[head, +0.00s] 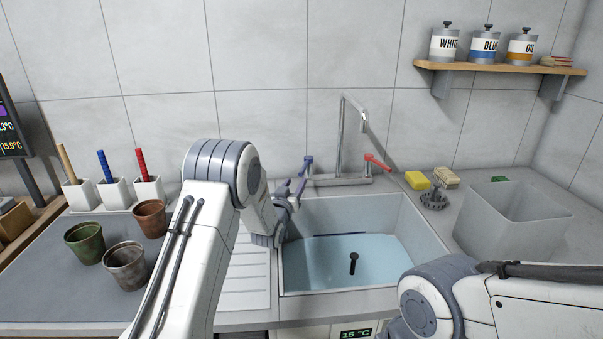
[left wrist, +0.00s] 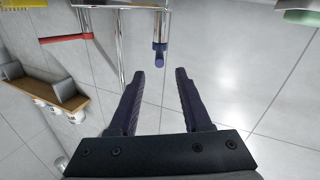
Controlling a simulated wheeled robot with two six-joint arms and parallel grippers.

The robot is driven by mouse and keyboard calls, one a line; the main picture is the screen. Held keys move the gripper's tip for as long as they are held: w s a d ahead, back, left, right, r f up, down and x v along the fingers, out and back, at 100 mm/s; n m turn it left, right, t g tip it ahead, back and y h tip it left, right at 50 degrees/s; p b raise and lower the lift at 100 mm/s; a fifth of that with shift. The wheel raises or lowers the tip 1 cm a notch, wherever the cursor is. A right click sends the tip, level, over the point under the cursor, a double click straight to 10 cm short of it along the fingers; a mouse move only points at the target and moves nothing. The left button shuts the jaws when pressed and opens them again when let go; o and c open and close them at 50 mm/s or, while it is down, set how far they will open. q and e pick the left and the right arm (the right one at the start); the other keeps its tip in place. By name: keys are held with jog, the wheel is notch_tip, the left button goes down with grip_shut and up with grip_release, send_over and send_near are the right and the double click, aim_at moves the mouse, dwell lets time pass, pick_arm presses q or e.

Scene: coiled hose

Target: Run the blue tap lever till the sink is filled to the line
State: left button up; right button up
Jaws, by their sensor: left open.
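The blue tap lever (head: 307,164) stands at the left of the metal tap (head: 342,140), behind the sink (head: 400,285). My left gripper (head: 292,189) is open and empty, just in front of and below the lever. In the left wrist view the blue lever (left wrist: 160,52) lies just beyond the gap between the open fingertips (left wrist: 160,73), apart from them. Pale blue water (head: 325,262) lies in the sink, and a dark line (head: 338,235) shows along its back wall near the water's edge. No stream shows below the spout. My right gripper is out of view.
A red lever (head: 377,161) is right of the tap. A yellow sponge (head: 417,180) and a grey bin (head: 515,240) stand right of the sink. Several pots, including a green one (head: 84,242), stand left. A black stick-like piece (head: 353,263) rises from the water. A display (head: 355,334) reads 15 °C.

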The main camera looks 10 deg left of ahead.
aim_at(299, 176)
pick_arm(q)
jog(key=w+p, duration=0.1)
jog(key=w, duration=0.7)
jog(key=shift+d, duration=0.2)
grip_shut()
dwell(1.2)
